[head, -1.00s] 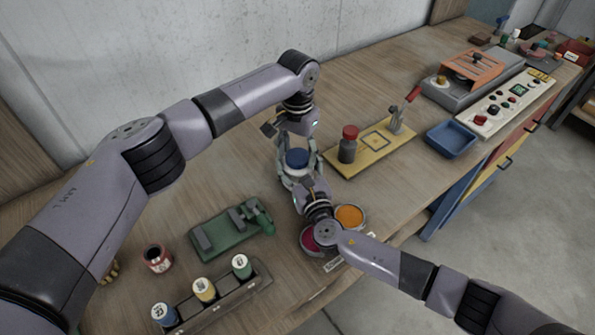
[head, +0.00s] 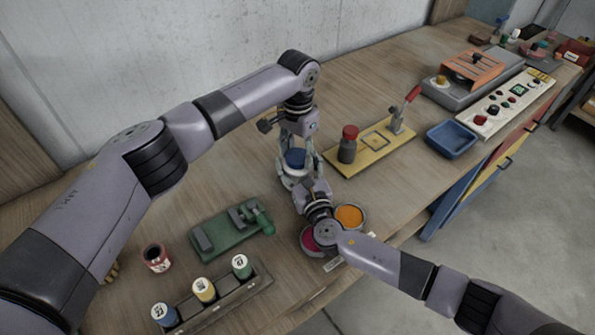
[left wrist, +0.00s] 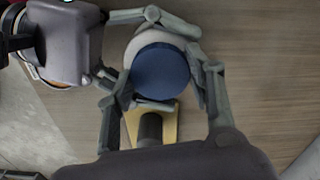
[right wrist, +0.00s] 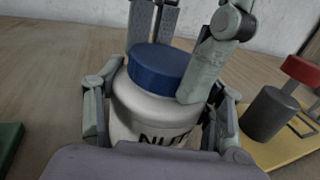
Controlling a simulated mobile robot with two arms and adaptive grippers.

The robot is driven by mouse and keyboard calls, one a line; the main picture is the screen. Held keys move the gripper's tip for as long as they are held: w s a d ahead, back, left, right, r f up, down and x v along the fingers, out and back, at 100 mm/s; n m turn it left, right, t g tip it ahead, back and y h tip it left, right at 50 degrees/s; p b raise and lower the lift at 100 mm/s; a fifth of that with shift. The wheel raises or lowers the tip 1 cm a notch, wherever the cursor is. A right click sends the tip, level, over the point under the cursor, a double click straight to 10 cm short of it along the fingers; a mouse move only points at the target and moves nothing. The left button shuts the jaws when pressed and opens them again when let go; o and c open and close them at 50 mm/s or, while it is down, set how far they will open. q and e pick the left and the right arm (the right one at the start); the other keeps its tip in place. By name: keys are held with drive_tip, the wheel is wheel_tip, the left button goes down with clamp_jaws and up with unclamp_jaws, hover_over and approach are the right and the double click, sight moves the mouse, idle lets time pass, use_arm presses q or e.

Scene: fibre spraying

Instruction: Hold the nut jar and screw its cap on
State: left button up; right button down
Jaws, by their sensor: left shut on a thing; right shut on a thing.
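The white nut jar (right wrist: 150,112), lettered "NUT", stands upright on the wooden bench. Its dark blue cap (left wrist: 160,72) sits on top of the jar and shows no clear gap in the right wrist view (right wrist: 161,68). I cannot tell how far it is threaded. My left gripper (head: 295,150) comes down from above, with its fingers shut on the cap's sides. My right gripper (right wrist: 160,115) reaches in low from the front and is shut around the jar's body. In the head view the jar (head: 289,178) is largely hidden by both grippers.
Round tins of orange (head: 349,215) and magenta lie by my right wrist. A green fixture (head: 225,236) and a spool rack (head: 240,288) are front left. Bare bench lies behind.

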use_arm(q)
drive_tip(key=m, duration=0.5)
drive_tip(key=shift+m, duration=0.4)
drive_tip(key=o, duration=1.3)
drive_tip(key=shift+r, duration=0.1)
drive_tip(key=shift+r, duration=2.15)
drive_tip(key=shift+c, duration=0.5)
